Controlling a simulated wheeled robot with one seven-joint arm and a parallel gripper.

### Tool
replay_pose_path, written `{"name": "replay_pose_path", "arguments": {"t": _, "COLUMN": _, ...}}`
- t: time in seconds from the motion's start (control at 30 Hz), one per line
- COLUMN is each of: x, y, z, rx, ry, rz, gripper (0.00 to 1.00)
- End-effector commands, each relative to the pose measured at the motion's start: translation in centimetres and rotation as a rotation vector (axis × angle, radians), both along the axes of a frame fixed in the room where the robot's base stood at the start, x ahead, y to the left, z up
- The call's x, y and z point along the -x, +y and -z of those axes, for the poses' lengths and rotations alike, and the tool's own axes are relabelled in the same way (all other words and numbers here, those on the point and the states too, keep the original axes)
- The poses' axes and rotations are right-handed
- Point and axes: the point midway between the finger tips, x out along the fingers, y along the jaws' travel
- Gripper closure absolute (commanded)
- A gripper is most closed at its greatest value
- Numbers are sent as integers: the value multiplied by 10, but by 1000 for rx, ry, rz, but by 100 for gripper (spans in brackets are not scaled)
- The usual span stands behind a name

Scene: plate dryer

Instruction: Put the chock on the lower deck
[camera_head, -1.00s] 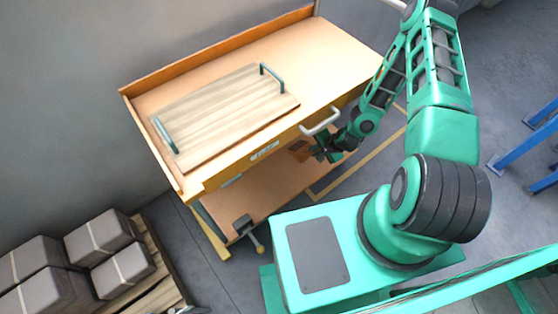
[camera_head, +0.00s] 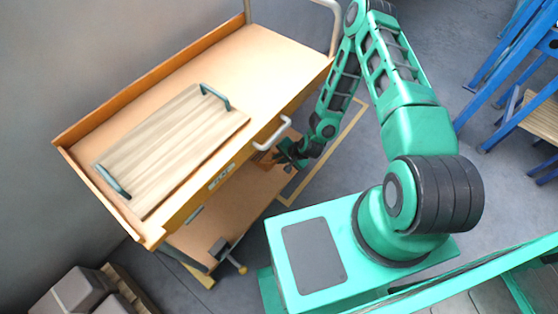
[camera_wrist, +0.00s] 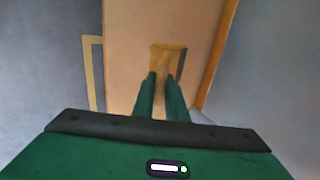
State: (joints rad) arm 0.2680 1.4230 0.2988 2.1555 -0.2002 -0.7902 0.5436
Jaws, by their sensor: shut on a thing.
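The chock (camera_head: 264,160) is a brown-orange block at the tips of my gripper (camera_head: 281,158), which is shut on it. In the wrist view the chock (camera_wrist: 167,57) shows as a tan block between and beyond the two green fingers (camera_wrist: 161,80). The lower deck (camera_head: 235,200) is the flat tan-orange shelf of the cart. The chock is over the right part of this deck, in front of the upper deck's edge; whether it touches the deck I cannot tell. In the wrist view the deck (camera_wrist: 122,60) fills the space behind the chock.
The cart's upper deck (camera_head: 265,58) overhangs the lower one and carries a wooden board (camera_head: 172,148) with two green handles. A pale handle (camera_head: 271,132) sticks out from its front edge. Grey boxes (camera_head: 78,290) stand at lower left, blue frames (camera_head: 520,60) at right.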

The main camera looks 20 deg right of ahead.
Motion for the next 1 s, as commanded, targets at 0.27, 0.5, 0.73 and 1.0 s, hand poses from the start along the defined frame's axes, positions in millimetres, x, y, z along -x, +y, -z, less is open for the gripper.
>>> {"name": "replay_pose_path", "arguments": {"t": 0.27, "x": -27, "y": -46, "z": 32, "rx": 0, "ry": -2, "rz": 3, "gripper": 100}}
{"name": "replay_pose_path", "arguments": {"t": 0.5, "x": -46, "y": -80, "z": 55, "rx": 1, "ry": -2, "rz": 1, "gripper": 100}}
{"name": "replay_pose_path", "arguments": {"t": 0.73, "x": -51, "y": -89, "z": 64, "rx": -1, "ry": -1, "rz": -1, "gripper": 100}}
{"name": "replay_pose_path", "arguments": {"t": 1.0, "x": -50, "y": -89, "z": 95, "rx": -1, "ry": 1, "rz": -2, "gripper": 100}}
